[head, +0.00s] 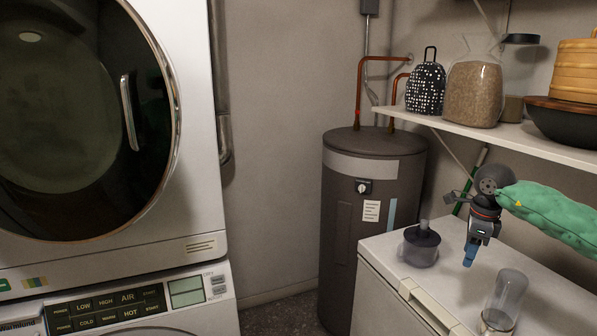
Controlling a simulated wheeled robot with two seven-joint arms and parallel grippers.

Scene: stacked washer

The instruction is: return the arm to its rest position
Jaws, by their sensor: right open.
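My right gripper (472,254) hangs pointing down at the right of the head view, above the white chest-like surface (459,279). It is open, and I see nothing held in it. My right arm, in a green sleeve, comes in from the right edge. My left gripper is not in view. The stacked washer (214,256) fills the left side. Its upper round door (128,112) looks shut, and the control panel (187,291) shows below it.
A dark lidded pot (420,246) and a clear glass container (505,299) stand near my right gripper. A dark water heater (345,215) stands behind. Open floor (285,316) lies between washer and heater.

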